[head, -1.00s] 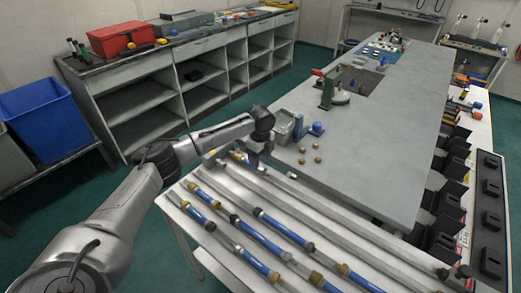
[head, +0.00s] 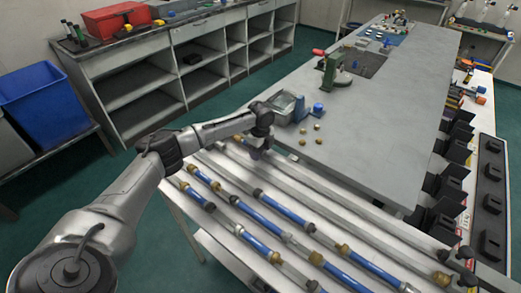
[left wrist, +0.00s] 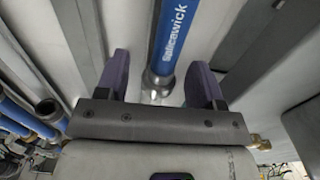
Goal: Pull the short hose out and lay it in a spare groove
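Blue hoses with dark and brass end fittings lie in the grooves of a pale rack (head: 330,222); one blue hose (head: 287,215) lies in the middle of it. I cannot tell which is the short one. My left gripper (head: 256,153) is low over the far left part of the rack. In the left wrist view its two purple fingers (left wrist: 162,82) stand apart, with a blue hose (left wrist: 172,35) marked with white letters running between them. The hose's metal end fitting (left wrist: 158,82) shows near the palm, with gaps to both fingers. My right gripper is out of view.
Several brass pieces (head: 317,127) and a metal tray (head: 284,106) lie on the grey bench just beyond the rack. A green tool (head: 333,72) stands farther back. Black holders (head: 443,217) line the right side. The bench middle is clear.

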